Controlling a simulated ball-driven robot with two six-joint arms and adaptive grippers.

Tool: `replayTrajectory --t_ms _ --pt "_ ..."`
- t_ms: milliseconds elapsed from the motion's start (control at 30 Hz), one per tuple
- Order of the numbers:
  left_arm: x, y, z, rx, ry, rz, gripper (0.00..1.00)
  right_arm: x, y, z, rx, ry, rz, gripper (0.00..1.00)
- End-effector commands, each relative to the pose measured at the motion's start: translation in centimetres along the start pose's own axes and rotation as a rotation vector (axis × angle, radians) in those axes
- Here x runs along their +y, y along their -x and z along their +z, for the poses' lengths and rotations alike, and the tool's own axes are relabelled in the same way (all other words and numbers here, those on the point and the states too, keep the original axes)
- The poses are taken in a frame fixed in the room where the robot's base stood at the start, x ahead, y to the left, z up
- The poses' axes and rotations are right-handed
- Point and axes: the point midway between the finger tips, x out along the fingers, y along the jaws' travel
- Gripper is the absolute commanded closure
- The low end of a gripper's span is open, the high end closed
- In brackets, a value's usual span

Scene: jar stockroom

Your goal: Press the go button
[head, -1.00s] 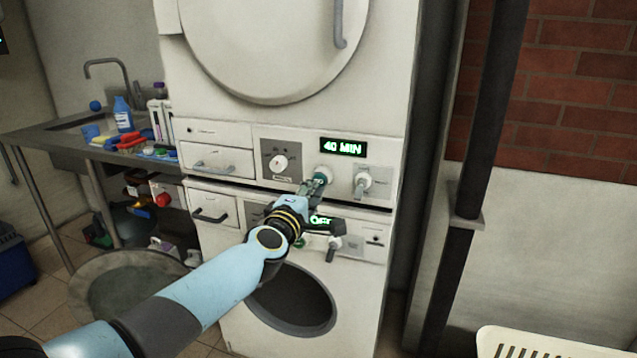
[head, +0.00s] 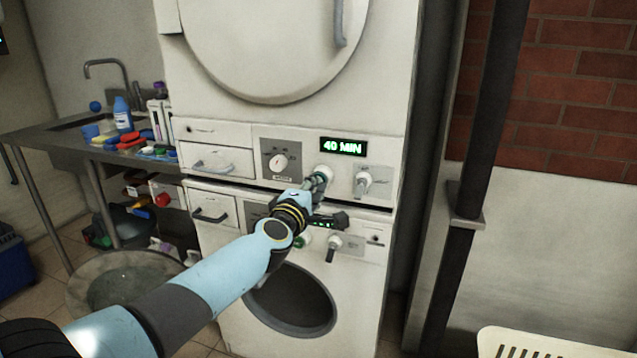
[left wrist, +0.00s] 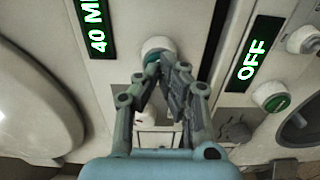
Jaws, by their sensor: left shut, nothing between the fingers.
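The upper machine's round button (head: 324,170), with a white collar, sits below a display (head: 343,147) reading "40 MIN". In the left wrist view the button (left wrist: 157,45) shows its white collar and a sliver of teal face; the rest is hidden behind my fingertips. My left gripper (head: 319,182) is shut and empty, its fingertips right at the button's face. It also shows in the left wrist view (left wrist: 164,68). I cannot tell whether the button is pushed in. My right gripper is not in view.
A mode knob (head: 280,162) is left of the button and another knob (head: 363,183) right of it. The lower machine has an "OFF" display (left wrist: 252,60) and a green button (left wrist: 275,101). A sink counter (head: 60,138) stands left; a pale basket (head: 555,343) is lower right.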

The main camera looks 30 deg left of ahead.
Motion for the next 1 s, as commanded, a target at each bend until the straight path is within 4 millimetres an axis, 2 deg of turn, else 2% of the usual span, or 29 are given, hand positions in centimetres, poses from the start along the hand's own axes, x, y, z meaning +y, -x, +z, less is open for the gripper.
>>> replayTrajectory --t_ms 467,1000 --pt "0.0 -0.4 0.0 0.0 0.0 0.0 1.0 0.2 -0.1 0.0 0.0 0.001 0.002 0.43" --pt "0.1 4.2 0.0 0.0 0.0 0.0 1.0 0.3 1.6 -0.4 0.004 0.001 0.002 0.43"
